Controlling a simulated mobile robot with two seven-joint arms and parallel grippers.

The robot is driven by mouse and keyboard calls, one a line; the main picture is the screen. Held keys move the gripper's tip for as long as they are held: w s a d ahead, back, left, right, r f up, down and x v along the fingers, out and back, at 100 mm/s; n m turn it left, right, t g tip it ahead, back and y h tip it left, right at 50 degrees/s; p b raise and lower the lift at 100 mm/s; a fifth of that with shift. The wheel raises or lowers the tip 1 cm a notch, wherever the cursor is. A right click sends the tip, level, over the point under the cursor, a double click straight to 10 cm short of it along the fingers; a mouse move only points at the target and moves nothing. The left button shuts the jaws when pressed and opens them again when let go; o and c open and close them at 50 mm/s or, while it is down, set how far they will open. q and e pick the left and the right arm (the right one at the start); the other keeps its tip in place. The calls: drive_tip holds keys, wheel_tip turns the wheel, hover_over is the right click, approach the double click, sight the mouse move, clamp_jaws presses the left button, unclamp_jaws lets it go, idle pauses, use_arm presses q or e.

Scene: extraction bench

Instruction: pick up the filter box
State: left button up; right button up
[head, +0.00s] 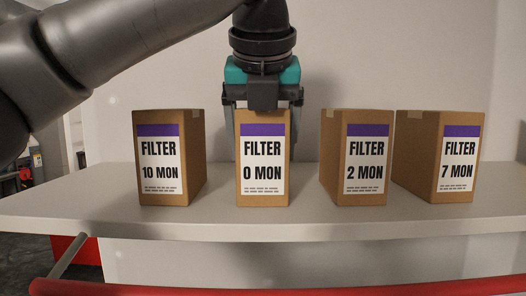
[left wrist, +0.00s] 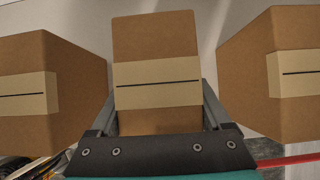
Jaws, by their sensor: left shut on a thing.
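Several brown cardboard filter boxes with white and purple labels stand in a row on the shelf. The box marked 0 MON (head: 262,165) is second from the left, upright, with its base at shelf level. My left gripper (head: 262,122) reaches down over it from above and is shut on it, one finger on each side. In the left wrist view the 0 MON box (left wrist: 155,45) lies between the two fingers (left wrist: 158,112), with a tape strip across its top. My right gripper is not in view.
The 10 MON box (head: 160,165) stands to the left, with the 2 MON box (head: 365,165) and 7 MON box (head: 458,165) to the right. Gaps separate 0 MON from its neighbours. The white shelf (head: 300,226) has a red bar (head: 250,291) in front.

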use_arm(q)
drive_tip(key=c, duration=0.7)
drive_tip(key=shift+o, duration=0.2)
drive_tip(key=shift+r, duration=0.1)
